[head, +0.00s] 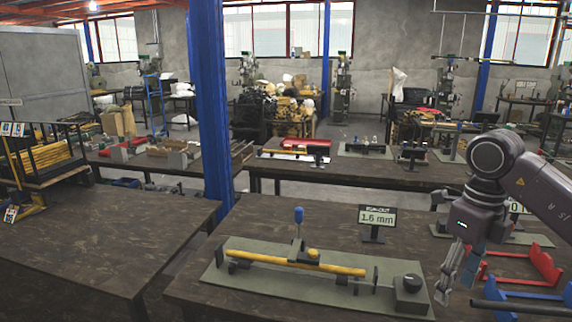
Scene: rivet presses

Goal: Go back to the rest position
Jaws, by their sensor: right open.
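My right gripper (456,282) hangs from the arm at the right side of the head view. It points down, open and empty, just right of the grey-green plate (225,284) on the near table. A black block with a round knob (409,289) stands at the plate's right end, close to the gripper. My left gripper does not show.
A red bracket (521,268) and a blue bracket with a dark bar (530,304) lie right of the gripper. A sign reading 1.6 mm (377,217) stands behind the plate. A blue post (210,100) rises at left centre. The left table (100,235) is mostly bare.

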